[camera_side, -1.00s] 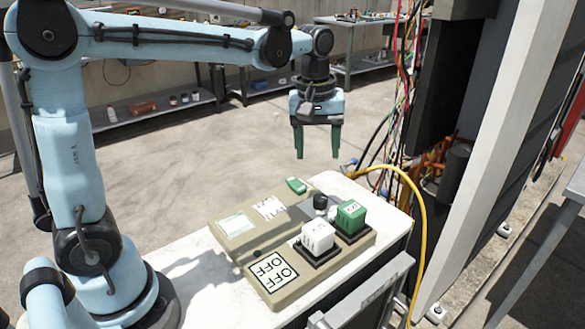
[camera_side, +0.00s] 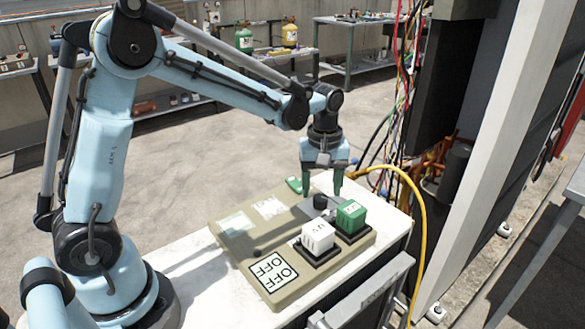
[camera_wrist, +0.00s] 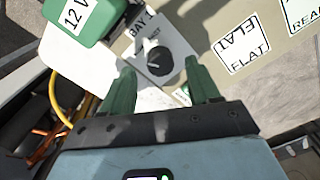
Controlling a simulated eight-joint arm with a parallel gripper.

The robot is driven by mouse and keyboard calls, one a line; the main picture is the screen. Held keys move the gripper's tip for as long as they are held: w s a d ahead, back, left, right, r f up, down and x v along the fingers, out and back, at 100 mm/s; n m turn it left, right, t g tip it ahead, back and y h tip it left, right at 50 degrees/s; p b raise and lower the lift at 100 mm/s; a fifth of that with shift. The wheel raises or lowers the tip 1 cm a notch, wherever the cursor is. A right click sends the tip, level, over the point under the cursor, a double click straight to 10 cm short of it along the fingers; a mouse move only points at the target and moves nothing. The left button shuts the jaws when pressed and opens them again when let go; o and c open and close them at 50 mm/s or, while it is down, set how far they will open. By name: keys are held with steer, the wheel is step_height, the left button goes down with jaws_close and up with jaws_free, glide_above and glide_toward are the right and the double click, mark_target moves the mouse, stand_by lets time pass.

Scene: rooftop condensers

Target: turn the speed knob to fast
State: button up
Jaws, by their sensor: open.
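The black round speed knob (camera_side: 320,201) stands on a grey plate (camera_side: 303,210) at the back of the beige panel (camera_side: 268,243). In the wrist view the knob (camera_wrist: 159,61) shows a pale pointer line, with small lettering too unclear to read fully. My gripper (camera_side: 322,188) is above the knob, its green fingers pointing down, apart on either side. In the wrist view my gripper (camera_wrist: 162,82) is open and empty, with the knob seen between and just beyond the fingertips. I cannot tell whether either finger touches it.
A green block (camera_side: 350,217), marked 12 V in the wrist view (camera_wrist: 85,16), stands close beside the knob. A white block (camera_side: 317,236) sits in front. A small green piece (camera_side: 294,185) lies behind the panel. A yellow cable (camera_side: 423,230) arches at the right.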

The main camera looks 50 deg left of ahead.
steer(key=shift+f, duration=1.2)
steer(key=c, duration=1)
steer(key=shift+c, duration=0.2)
steer(key=shift+m, duration=0.4)
steer(key=m, duration=0.4)
steer(key=shift+m, duration=0.4)
steer(key=m, duration=0.6)
steer(key=shift+a, duration=0.1)
steer(key=shift+m, duration=0.3)
